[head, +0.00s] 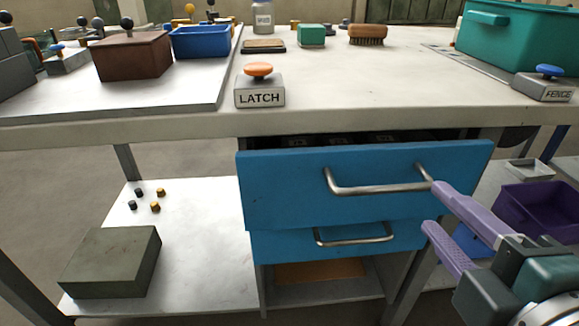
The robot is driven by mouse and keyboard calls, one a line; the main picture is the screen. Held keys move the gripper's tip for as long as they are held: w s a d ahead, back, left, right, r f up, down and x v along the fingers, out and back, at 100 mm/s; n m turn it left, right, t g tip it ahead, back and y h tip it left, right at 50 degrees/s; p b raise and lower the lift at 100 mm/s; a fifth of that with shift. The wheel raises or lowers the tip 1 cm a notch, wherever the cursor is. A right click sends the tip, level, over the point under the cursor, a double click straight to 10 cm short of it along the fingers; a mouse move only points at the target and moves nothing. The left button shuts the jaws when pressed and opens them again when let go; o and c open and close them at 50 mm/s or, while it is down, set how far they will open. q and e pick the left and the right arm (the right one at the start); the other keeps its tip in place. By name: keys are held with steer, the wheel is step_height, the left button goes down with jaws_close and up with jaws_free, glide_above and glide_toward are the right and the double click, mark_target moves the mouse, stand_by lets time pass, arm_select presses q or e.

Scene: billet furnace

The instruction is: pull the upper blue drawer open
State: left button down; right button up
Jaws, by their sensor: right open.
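The upper blue drawer (290,188) under the bench stands a little way out, with a dark gap above its front and several small items dimly visible inside. Its metal bar handle (378,189) is on the right half of the front. My right gripper (431,206) is open, with two purple fingers. Its upper fingertip is beside the right end of the handle and overlaps it in the picture; I cannot tell if they touch. Nothing is between the fingers. My left gripper is not in view.
The lower blue drawer (285,244) with its own handle (354,237) sits directly below. The bench top (350,90) carries a LATCH block (259,93), a FENCE block (545,88) and a teal box (520,38). A purple bin (540,208) stands behind my right gripper.

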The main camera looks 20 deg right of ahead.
mark_target(390, 191)
steer(key=shift+n+y, duration=0.3)
steer(key=shift+n, duration=0.2)
steer(key=x, duration=0.3)
steer(key=a+f+b+x, duration=0.1)
steer(key=x, duration=0.7)
steer(key=shift+s+a+f+b, duration=0.1)
steer(key=shift+a+f+b, duration=0.1)
steer(key=shift+f+b, duration=0.2)
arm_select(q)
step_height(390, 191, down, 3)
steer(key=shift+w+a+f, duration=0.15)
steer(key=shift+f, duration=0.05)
arm_select(e)
jaws_close()
